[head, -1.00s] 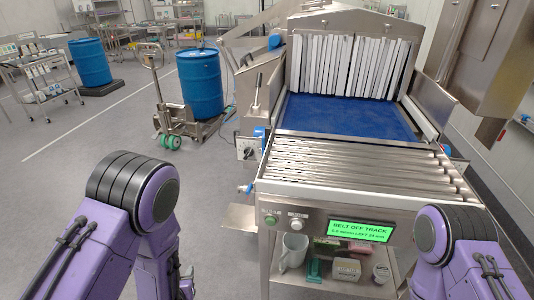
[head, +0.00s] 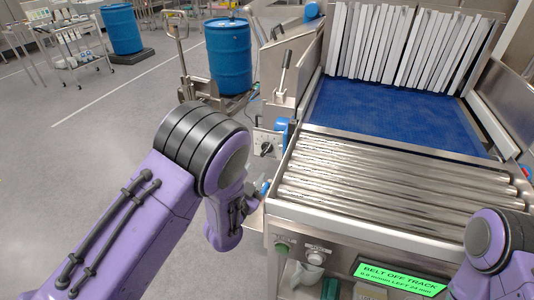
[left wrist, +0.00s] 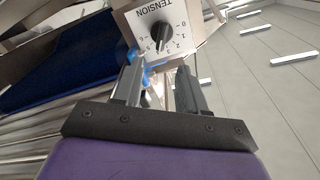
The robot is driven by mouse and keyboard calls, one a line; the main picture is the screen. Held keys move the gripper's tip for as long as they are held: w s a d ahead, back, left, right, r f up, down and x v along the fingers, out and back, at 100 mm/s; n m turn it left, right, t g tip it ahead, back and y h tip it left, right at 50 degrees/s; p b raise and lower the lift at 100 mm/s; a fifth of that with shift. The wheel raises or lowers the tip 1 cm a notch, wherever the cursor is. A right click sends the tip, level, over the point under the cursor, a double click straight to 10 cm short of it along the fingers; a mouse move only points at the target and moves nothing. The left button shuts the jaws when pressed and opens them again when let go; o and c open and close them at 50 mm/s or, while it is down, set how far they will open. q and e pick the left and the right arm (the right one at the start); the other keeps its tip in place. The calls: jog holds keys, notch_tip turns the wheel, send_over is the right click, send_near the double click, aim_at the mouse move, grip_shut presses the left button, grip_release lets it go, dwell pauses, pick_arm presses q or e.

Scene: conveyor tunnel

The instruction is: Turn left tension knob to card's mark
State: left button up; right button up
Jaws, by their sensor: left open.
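The left tension knob (head: 266,148) is a black knob on a pale dial plate at the left side of the conveyor. In the left wrist view the knob (left wrist: 160,36) sits at the top centre on a white plate, with numbers and the word TENSION upside down. Its exact setting is too small to read surely. My left gripper (left wrist: 158,78) is open and empty, its two fingers apart and short of the knob; in the head view it (head: 250,203) is small and below the knob. My right gripper is out of view. I cannot make out a card with a mark.
Metal rollers (head: 390,180) and a blue belt (head: 390,115) lie right of the knob. A lever (head: 285,72) stands above it. A green screen (head: 400,278) reads BELT OFF TRACK.

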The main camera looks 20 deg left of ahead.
aim_at(265, 153)
pick_arm(q)
jog(key=w+p, duration=0.2)
jog(key=w, duration=0.7)
jog(key=shift+f, duration=0.1)
jog(key=shift+w, duration=0.45)
